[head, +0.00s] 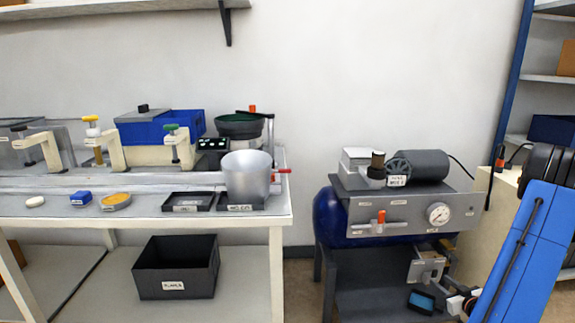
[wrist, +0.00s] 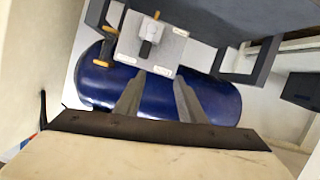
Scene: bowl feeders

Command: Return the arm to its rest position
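My arm shows as a blue link (head: 528,245) at the right edge of the head view, slanting down past the compressor. In the wrist view my gripper (wrist: 160,78) has its two grey fingers apart with nothing between them. The fingers point toward the dark blue tank (wrist: 218,98) of the compressor. A pale plate with a dark fitting (wrist: 150,45) lies just beyond the fingertips. I cannot tell from the wrist view whether the fingers touch anything. In the head view the gripper cannot be made out clearly.
The compressor, with its grey panel (head: 405,213) and gauge (head: 438,214), stands left of my arm. A beige cabinet (head: 487,228) and blue-framed shelving (head: 512,75) are close by. The workbench (head: 262,223) is farther left, with a black bin (head: 176,267) below.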

